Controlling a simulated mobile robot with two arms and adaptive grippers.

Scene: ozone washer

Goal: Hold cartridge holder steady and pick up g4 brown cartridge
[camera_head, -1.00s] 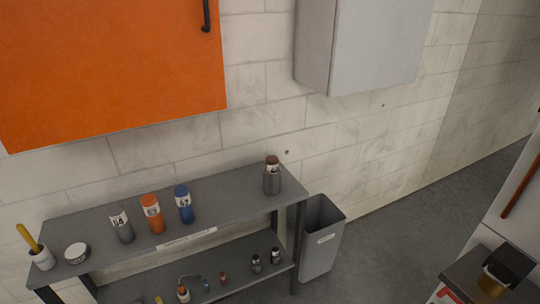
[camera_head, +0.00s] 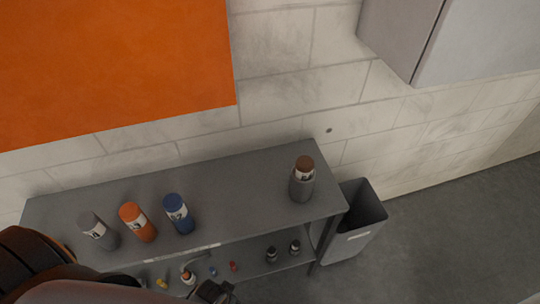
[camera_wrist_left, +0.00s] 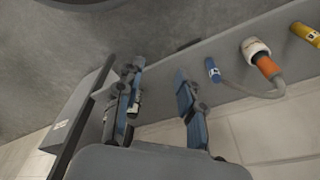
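The brown-topped cartridge (camera_head: 304,164) stands upright in a grey cylindrical holder (camera_head: 301,187) at the right end of the shelf's top board. Its white label is partly readable. My left arm enters the head view at lower left, and part of my left gripper (camera_head: 213,292) shows at the bottom edge, in front of the shelf. In the left wrist view my left gripper (camera_wrist_left: 157,78) has its two blue-grey fingers spread apart with nothing held between them. It is well away from the holder. My right gripper is in neither view.
Small bottles (camera_head: 272,254) and fittings occupy the lower shelf. A grey bin (camera_head: 352,225) stands right of the shelf. An orange cabinet (camera_head: 110,70) hangs above.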

